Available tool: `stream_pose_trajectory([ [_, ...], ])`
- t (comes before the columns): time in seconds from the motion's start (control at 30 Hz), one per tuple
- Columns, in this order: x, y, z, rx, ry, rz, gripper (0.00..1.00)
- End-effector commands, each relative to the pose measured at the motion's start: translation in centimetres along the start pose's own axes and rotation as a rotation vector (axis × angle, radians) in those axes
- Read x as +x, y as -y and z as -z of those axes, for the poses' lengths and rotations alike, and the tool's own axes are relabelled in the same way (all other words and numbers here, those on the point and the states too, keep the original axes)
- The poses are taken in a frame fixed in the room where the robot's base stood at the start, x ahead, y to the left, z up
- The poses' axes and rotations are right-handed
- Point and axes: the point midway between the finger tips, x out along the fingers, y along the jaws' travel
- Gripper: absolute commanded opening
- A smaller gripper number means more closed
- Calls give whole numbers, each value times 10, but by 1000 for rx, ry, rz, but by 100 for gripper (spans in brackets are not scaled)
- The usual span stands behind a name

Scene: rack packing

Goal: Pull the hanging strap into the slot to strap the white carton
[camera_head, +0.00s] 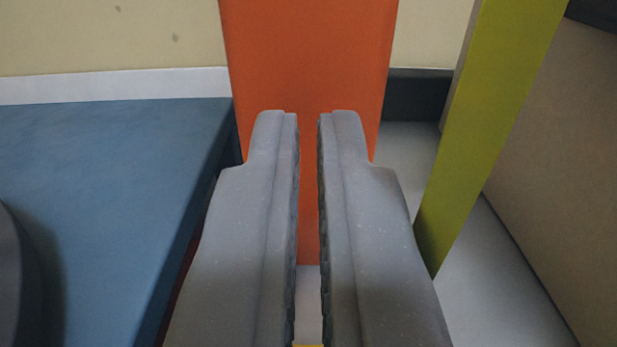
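My gripper (307,118) points ahead in the middle of the view. Its two grey fingers stand a narrow gap apart, with nothing seen held between them. A flat yellow-green band (490,125), which looks like the hanging strap, slants down from the top right. Its lower end is free, just right of my right finger and apart from it as far as I can see. A large tan-brown surface (560,150), perhaps a carton side, stands at the right behind the band. I see no clearly white carton and cannot make out the slot.
A wide orange upright (308,60) stands straight ahead behind the fingertips. A blue flat top (105,170) fills the left, with a dark rounded object (8,270) at its edge. A grey surface (490,270) lies at right. A beige wall (110,35) closes the back.

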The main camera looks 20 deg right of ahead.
Motion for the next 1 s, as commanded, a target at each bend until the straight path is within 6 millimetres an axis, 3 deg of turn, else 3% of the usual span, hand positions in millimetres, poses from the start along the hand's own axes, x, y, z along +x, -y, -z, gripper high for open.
stream_pose_trajectory([
  [0.2, 1, -4, -1, 1, 3, -9, 0],
  [0.23, 1, -4, -1, 1, 3, -9, 13],
  [0.3, 1, -4, 0, 1, 2, -7, 26],
  [0.67, -3, -1, 1, 1, 0, -2, 26],
  [0.83, -22, 0, 1, 1, 5, 0, 26],
  [1.0, -52, 0, 1, 0, 5, -1, 26],
])
